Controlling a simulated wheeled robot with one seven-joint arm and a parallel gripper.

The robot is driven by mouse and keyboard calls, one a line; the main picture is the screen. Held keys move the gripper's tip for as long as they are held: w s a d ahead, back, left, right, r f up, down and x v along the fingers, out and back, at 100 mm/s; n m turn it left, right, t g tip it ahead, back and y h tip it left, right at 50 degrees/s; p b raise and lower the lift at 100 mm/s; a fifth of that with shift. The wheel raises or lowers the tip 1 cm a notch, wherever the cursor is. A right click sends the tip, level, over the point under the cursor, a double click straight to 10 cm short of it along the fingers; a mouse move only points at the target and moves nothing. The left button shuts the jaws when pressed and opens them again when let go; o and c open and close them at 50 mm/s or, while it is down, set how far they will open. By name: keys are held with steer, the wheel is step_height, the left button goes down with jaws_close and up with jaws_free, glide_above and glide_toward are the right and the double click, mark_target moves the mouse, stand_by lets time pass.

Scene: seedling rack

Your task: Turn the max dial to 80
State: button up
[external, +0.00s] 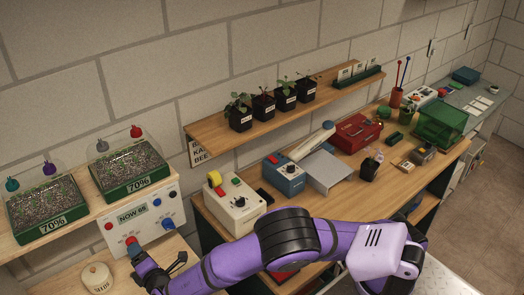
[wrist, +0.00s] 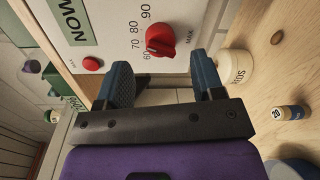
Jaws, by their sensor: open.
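The max dial is a red knob on the white panel, upper middle in the wrist view (wrist: 161,39). Printed numbers 60, 70, 80 and 90 lie along its left side, with MAX on its right. Its ridge seems to point near 60 to 70; the exact setting is unclear. My gripper (wrist: 162,80) is open, its two blue fingers spread below the knob, one toward each side, apart from it. In the external view the red dial (external: 130,241) shows low on the control box (external: 154,214), just above my gripper's fingertips.
A red button (wrist: 92,64) is left of the dial, and blue knobs (external: 167,197) are at the box's right. The display (external: 132,214) reads about NOW 68. A lidded cream pot (external: 96,278) stands below the panel. Seedling trays (external: 45,213) sit on the shelf above.

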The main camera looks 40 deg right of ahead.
steer(key=s, duration=0.7)
steer(key=shift+r, duration=0.2)
steer(key=shift+w, duration=0.1)
steer(key=w+d+r+m+g+h, duration=0.2)
steer(key=d+r+m+g, duration=0.25)
steer(key=d, duration=0.85)
steer(key=w+d+r+m+g+h, duration=0.25)
steer(key=d+r, duration=0.25)
steer(key=d, duration=0.8)
steer(key=w+d+r+m+g+h, duration=0.2)
steer(key=d+r+m+g, duration=0.25)
steer(key=d, duration=0.85)
steer(key=s+d+r+m+g+y, duration=0.1)
steer(key=s+d+r+m+y, duration=0.15)
steer(key=s+d, duration=0.35)
steer(key=s+d+r+m+g+y, duration=0.1)
steer(key=s+d+r+m, duration=0.15)
steer(key=s+d, duration=0.4)
steer(key=s+d+r+m+t+y, duration=0.1)
steer(key=s+d+m+y, duration=0.2)
steer(key=s, duration=0.9)
steer(key=d+m, duration=0.1)
steer(key=d, duration=0.2)
steer(key=shift+s+r, duration=0.3)
steer(key=shift+s, duration=0.1)
